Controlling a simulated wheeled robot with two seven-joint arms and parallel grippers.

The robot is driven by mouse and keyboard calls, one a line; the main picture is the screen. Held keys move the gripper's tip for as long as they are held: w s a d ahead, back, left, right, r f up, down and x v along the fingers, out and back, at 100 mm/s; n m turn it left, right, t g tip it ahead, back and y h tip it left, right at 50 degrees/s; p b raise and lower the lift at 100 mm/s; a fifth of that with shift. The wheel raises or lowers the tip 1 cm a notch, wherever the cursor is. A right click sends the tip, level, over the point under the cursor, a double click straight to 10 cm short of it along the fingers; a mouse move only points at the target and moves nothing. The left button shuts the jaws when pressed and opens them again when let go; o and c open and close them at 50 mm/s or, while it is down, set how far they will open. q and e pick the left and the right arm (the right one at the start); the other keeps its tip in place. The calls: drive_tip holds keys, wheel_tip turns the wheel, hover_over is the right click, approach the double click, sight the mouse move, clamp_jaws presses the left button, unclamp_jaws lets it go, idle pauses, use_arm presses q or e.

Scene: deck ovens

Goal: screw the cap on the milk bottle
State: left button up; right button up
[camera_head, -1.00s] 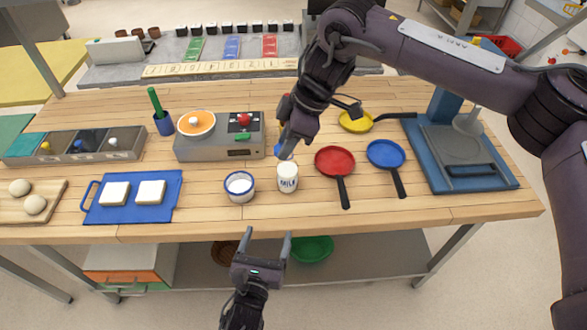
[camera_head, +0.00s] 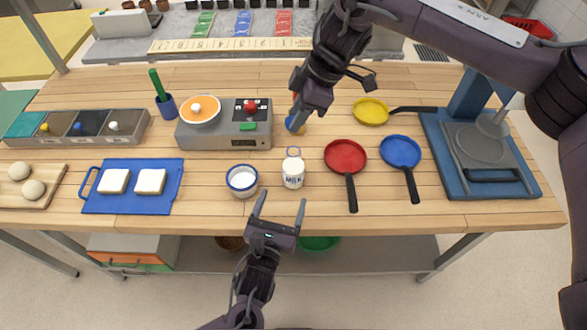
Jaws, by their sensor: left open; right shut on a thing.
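The white milk bottle (camera_head: 293,174) stands upright near the front edge of the table. A blue ring marks its neck, and no cap shows on it. My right gripper (camera_head: 296,118) is behind and above the bottle in the picture, apart from it. It is shut on a small blue piece (camera_head: 293,125), which looks like the cap; the gripper partly hides it. My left gripper (camera_head: 281,200) is open and empty, pointing at the bottle from the front, with its fingertips over the table's front edge in the picture.
A white bowl with a blue rim (camera_head: 242,180) stands just left of the bottle. A red pan (camera_head: 345,156) and a blue pan (camera_head: 400,151) lie to its right. A stove (camera_head: 225,135) stands behind left, and a yellow pan (camera_head: 371,111) lies behind right.

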sight(291, 177)
use_arm(q)
drive_tip(key=x, duration=1)
drive_tip(key=shift+w, duration=0.15)
drive_tip(key=c, duration=1.4)
drive_tip(key=shift+c, duration=0.3)
use_arm(e)
drive_tip(key=shift+f, duration=2.5)
